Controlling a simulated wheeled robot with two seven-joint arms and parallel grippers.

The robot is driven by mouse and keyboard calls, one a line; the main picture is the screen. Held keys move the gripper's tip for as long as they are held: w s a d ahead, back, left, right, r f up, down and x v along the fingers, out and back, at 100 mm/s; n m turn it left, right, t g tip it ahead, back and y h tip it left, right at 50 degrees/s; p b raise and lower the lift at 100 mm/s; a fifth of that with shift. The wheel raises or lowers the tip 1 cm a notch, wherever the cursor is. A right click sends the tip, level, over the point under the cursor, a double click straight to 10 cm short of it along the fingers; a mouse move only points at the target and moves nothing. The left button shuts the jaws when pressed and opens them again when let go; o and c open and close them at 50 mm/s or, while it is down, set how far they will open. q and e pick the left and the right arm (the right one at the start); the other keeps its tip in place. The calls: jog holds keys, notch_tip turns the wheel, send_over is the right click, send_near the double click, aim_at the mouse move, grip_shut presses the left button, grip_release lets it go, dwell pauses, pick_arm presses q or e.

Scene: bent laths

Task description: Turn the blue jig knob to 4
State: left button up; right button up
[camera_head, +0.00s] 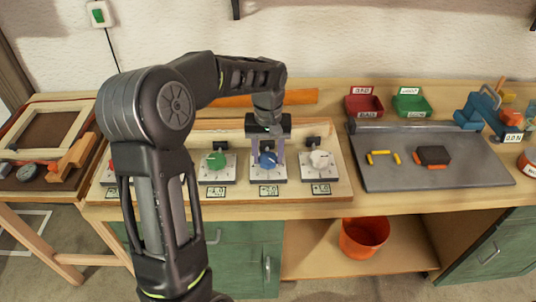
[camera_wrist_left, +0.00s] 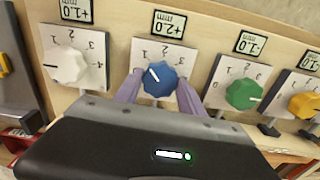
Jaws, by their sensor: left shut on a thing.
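The blue jig knob (camera_head: 268,160) sits on a white dial plate (camera_head: 267,175), second from the right of the knobs in the head view. In the left wrist view the blue knob (camera_wrist_left: 160,80) has a white pointer line slanting to the upper left, beside small numerals I cannot read surely. The display (camera_wrist_left: 168,25) above it reads +2.0 mm. My left gripper (camera_head: 268,150) comes down over the knob. Its pale purple fingers (camera_wrist_left: 158,92) are on either side of the knob, shut on it. My right gripper is not in view.
A green knob (camera_head: 216,161) and a white knob (camera_head: 320,159) flank the blue one closely. A yellow knob (camera_wrist_left: 304,105) shows in the wrist view. A grey metal plate (camera_head: 470,170) with yellow pieces and a dark block lies to the right.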

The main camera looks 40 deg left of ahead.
pick_arm(q)
jog(key=m, duration=1.3)
jog(key=shift+r+m, duration=0.1)
jog(key=shift+m, duration=0.2)
jog(key=m+p, duration=0.1)
jog(key=m, duration=0.5)
jog(key=shift+w, duration=0.1)
jog(key=m+p, duration=0.1)
jog(key=m, duration=0.5)
jog(key=shift+m, duration=0.4)
jog(key=o, duration=1.4)
jog(key=shift+c, duration=0.2)
